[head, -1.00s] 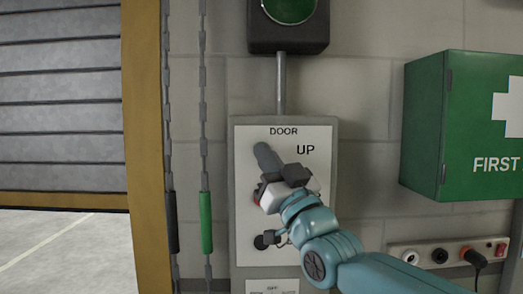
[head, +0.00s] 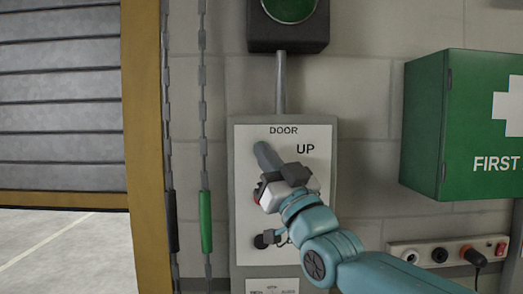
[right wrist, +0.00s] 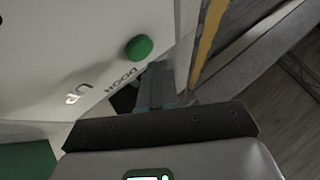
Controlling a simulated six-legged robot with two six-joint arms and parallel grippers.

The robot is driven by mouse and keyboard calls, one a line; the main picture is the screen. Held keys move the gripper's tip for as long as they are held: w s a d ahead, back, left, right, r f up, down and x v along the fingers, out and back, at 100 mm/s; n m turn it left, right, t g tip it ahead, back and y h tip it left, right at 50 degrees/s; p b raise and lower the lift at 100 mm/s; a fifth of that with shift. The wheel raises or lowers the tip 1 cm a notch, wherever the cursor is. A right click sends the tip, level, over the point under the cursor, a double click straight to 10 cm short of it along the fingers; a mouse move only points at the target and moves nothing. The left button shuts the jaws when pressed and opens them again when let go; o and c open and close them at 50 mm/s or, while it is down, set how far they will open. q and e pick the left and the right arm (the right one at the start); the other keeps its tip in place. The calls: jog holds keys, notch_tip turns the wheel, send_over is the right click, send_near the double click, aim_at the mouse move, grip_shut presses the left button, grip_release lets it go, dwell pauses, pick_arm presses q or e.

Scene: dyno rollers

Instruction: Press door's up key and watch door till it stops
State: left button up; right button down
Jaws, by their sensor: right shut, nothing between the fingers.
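The door panel (head: 243,225), marked DOOR and UP, is on the wall in the middle of the head view. My right gripper (head: 264,153) is shut and empty, its fingertips at the panel's upper left, beside UP. They hide the up key there. In the right wrist view a round green button (right wrist: 139,48) shows on the panel close by the shut fingers (right wrist: 160,82); I cannot tell if they touch it. The grey slatted door (head: 60,95) at the left is partly raised, with floor visible beneath its yellowish bottom edge. My left gripper is not in view.
A red button (head: 256,196) and a black knob (head: 262,241) sit lower on the panel. Chains with a green grip (head: 206,222) hang left of it. A green first aid box (head: 425,130) juts out at the right, above a socket strip (head: 425,254).

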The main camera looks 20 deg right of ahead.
jog(key=shift+w+d, duration=0.15)
jog(key=shift+w, duration=0.4)
dwell(0.5)
jog(key=shift+s, duration=0.1)
jog(key=shift+w+d, duration=0.1)
jog(key=shift+w, duration=0.3)
dwell(0.5)
jog(key=shift+s+a+b, duration=0.25)
jog(key=shift+s+b, duration=0.5)
jog(key=shift+s, duration=0.05)
